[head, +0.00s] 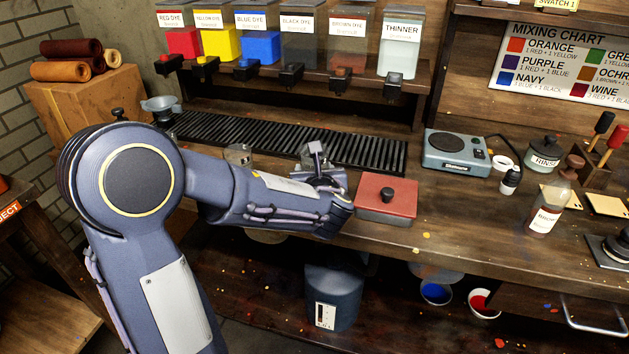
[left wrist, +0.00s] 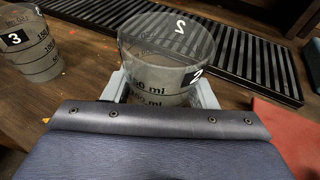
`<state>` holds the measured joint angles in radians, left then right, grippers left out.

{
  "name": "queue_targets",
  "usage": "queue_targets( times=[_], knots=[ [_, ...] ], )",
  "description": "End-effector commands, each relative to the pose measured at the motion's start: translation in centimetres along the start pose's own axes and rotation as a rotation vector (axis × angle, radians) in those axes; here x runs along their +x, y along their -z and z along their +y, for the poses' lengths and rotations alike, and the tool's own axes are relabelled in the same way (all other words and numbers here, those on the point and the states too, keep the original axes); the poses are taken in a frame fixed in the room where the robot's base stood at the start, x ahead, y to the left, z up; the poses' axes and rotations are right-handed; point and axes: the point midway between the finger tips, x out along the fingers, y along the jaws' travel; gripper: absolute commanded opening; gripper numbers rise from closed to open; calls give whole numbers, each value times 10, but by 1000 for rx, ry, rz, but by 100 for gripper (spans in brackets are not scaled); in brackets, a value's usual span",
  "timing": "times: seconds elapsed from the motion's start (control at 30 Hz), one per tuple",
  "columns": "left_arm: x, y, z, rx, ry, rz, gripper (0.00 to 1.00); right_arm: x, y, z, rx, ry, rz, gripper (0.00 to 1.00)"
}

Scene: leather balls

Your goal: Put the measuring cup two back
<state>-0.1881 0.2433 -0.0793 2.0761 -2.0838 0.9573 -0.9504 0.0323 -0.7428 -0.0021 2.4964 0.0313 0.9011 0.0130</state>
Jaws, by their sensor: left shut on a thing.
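Measuring cup two (left wrist: 165,55) is a clear cup marked "2" with black ml lines, seen from above in the left wrist view. My left gripper (left wrist: 163,95) is shut on it, with one grey finger on each side. In the head view the left gripper (head: 322,172) is over the bench, in front of the black slatted rack, and mostly hides the cup. I cannot tell whether the cup's base touches the bench. Measuring cup three (left wrist: 30,45) stands to the left and also shows in the head view (head: 237,155). My right gripper is out of view.
The black slatted rack (head: 220,132) runs along the bench under the dye dispensers. A red lidded box (head: 386,200) is close to the right of the left gripper. A grey scale (head: 456,152) and bottles stand farther right. Bare wood lies between the box and scale.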

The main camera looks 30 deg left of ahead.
Motion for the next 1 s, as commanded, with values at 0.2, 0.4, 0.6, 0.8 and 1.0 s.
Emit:
queue_targets(
  times=[0.2,0.4,0.6,0.8,1.0],
  knots=[
    [6,21,0,1,2,1,26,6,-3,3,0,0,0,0],
    [5,20,0,1,2,0,26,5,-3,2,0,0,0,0],
    [6,23,0,0,2,1,57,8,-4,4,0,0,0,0],
    [6,23,0,0,2,1,74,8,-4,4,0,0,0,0],
    [6,22,0,0,2,1,74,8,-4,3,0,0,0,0]
  ],
)
